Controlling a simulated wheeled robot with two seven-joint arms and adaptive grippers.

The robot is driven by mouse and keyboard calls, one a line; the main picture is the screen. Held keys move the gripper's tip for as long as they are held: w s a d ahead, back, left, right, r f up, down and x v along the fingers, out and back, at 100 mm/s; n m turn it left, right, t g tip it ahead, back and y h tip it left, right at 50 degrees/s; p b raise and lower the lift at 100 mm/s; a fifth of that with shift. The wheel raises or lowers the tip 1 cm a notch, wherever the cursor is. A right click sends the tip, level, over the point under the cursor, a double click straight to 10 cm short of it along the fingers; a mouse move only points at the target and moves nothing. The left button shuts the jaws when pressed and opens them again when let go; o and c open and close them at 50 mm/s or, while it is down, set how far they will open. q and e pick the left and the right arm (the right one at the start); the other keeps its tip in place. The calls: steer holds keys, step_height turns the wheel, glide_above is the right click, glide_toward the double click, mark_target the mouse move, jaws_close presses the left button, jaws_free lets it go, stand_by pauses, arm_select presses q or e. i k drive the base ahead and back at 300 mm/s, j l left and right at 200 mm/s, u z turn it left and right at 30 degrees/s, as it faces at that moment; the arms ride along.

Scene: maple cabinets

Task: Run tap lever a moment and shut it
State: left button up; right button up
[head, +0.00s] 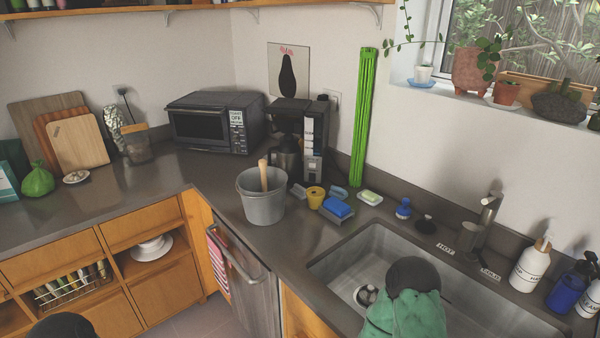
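The grey metal tap (486,216) stands on the counter behind the sink (345,243), towards the right. Its upper part, near the small lever-like end at the top, leans to the right. I cannot make out the lever's exact setting. No water stream shows. A HOT label (446,249) and a COLD label (490,273) lie on the sink's back rim. A dark rounded shape stands over the sink's front, and another is cut off at the bottom left; they may be parts of my arms. No fingers of either gripper show.
A green cloth-like item (400,318) hangs at the sink's front. A soap bottle (530,258) and blue bottle (566,293) stand right of the tap. A grey bucket (262,207), sponge (337,208) and soap dish (369,198) stand left of the sink.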

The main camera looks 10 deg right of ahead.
mark_target(485, 201)
steer(key=k+j+z, duration=0.15)
steer(key=z, duration=0.3)
steer(key=k+z, duration=0.2)
steer(key=z, duration=0.25)
steer(key=i+z, duration=0.2)
steer(key=i, duration=0.2)
steer(key=j+z, duration=0.1)
steer(key=k+j, duration=0.05)
